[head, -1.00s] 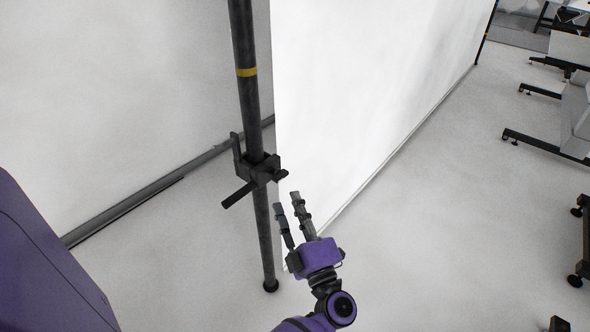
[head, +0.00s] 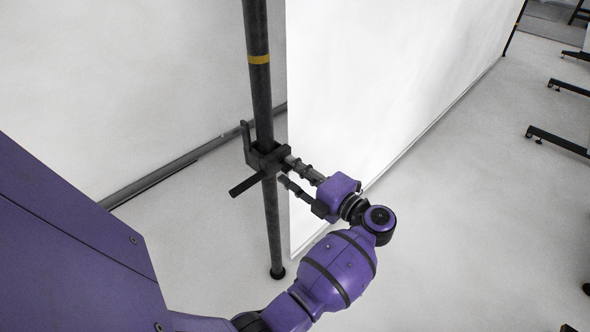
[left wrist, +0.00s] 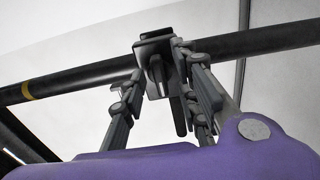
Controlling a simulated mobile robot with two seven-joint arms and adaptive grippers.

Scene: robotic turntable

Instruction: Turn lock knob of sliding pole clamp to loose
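The dark sliding pole clamp (head: 262,157) sits around the upright black pole (head: 260,85). A bar-like handle (head: 248,184) sticks out from it toward the lower left. My left gripper (head: 286,170) comes to the clamp from the right with its fingers spread. In the left wrist view the clamp (left wrist: 154,46) is ahead, and its small lock knob (left wrist: 157,72) shows between the open fingers (left wrist: 157,62). I cannot tell whether a finger touches the knob or clamp. The knob is not clear in the head view. My right gripper is not in view.
A large white panel (head: 390,90) stands behind and right of the pole, close to my gripper. The pole's foot (head: 277,273) rests on the pale floor. Dark equipment legs (head: 560,140) stand far right. The floor (head: 470,240) between is clear.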

